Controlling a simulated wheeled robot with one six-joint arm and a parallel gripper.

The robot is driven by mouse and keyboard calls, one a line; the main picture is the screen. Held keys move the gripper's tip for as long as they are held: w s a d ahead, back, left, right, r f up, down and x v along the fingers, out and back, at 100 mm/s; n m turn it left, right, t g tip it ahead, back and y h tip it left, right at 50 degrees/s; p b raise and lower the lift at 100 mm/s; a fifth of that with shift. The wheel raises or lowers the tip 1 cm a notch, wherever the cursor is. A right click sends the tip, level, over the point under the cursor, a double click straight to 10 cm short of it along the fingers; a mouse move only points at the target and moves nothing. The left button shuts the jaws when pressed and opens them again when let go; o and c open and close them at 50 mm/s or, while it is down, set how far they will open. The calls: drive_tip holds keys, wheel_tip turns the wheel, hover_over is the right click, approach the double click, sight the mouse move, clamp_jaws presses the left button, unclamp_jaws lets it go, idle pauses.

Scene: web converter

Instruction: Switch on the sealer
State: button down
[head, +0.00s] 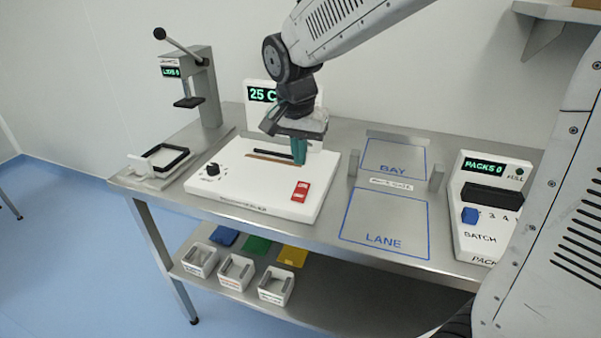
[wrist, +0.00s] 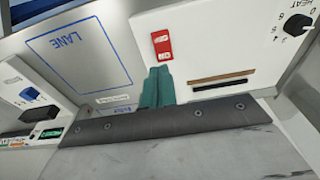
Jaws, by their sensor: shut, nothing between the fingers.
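The sealer (head: 250,194) is a white flat box on the steel table with a black dial (head: 212,169) at its left and a red switch (head: 301,191) at its right front. Its upright display (head: 262,95) reads "25 C". In the wrist view the red switch (wrist: 162,45) lies just beyond the fingertips, and the dial (wrist: 297,25) is marked "HEAT". My gripper (head: 299,160) is shut and empty, with green fingers pointing down above the sealer's right part, behind the switch. The fingers (wrist: 157,72) appear apart from the switch. The switch's lettering is too small to read surely.
A lever press (head: 205,90) and a black frame (head: 160,160) stand at the left. The blue-outlined BAY (head: 394,158) and LANE (head: 385,222) areas are empty, with small grey posts (head: 437,178) near BAY. A PACKS counter (head: 485,200) stands at the right. Small bins (head: 236,272) sit on the lower shelf.

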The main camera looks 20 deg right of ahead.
sight(304, 186)
drive_tip(key=r, duration=0.5)
drive_tip(key=shift+s+a, duration=0.2)
drive_tip(key=shift+s, duration=0.1)
drive_tip(key=shift+w+d+t+h, duration=0.1)
drive_tip(key=shift+w+t+h, duration=0.05)
drive_tip(key=shift+t+h, duration=0.2)
drive_tip(key=x, duration=1.4)
drive_tip(key=shift+w, duration=0.1)
